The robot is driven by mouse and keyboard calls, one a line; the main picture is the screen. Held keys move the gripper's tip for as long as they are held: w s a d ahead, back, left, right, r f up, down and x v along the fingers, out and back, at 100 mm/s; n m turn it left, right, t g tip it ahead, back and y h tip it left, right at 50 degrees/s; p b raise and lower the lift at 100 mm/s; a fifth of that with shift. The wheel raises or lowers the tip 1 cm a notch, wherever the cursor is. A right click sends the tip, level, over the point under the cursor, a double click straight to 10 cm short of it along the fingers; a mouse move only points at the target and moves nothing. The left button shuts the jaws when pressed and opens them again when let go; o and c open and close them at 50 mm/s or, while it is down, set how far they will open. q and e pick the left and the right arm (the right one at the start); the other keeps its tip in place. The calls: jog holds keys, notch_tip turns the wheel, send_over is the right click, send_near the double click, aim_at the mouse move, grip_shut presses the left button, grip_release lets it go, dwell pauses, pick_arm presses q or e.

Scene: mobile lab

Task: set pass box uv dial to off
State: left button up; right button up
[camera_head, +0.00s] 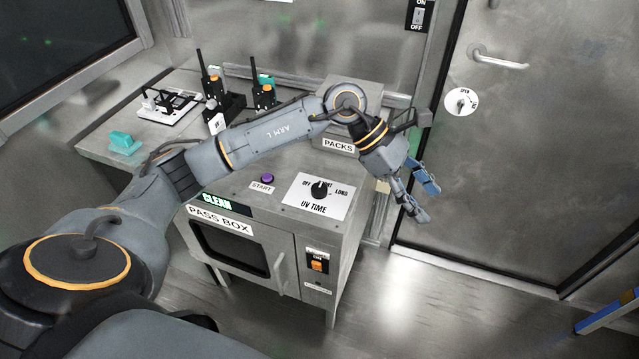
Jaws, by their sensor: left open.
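The pass box (298,222) is a grey metal cabinet in the middle of the head view. On its sloping top is a white plate marked UV TIME (312,207) with a black dial (319,188). OFF is printed to the dial's upper left and LONG to its right; a label above it is partly hidden. I cannot tell for sure which mark the dial points at. My left gripper (427,202) is open and empty. It hangs to the right of the dial, beyond the box's right edge, apart from it. My right gripper is not in view.
A purple START button (267,179) sits left of the dial. An orange switch (317,266) is on the box front. A box marked PACKS (338,145) stands behind. Radios (264,92) are on the back counter.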

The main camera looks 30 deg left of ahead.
pick_arm(q)
jog(key=w+a+m+y, duration=0.15)
jog(key=a+y, duration=0.45)
jog(key=a, duration=0.8)
jog(key=r+y, duration=0.1)
jog(key=y, duration=0.3)
send_over(319, 187)
jog(key=shift+n+g, duration=0.35)
jog(key=shift+g, duration=0.05)
notch_tip(319, 187, down, 13)
jog(key=shift+f+p, duration=0.1)
jog(key=shift+p, duration=0.75)
jog(key=shift+c, duration=0.5)
jog(key=c, duration=1.1)
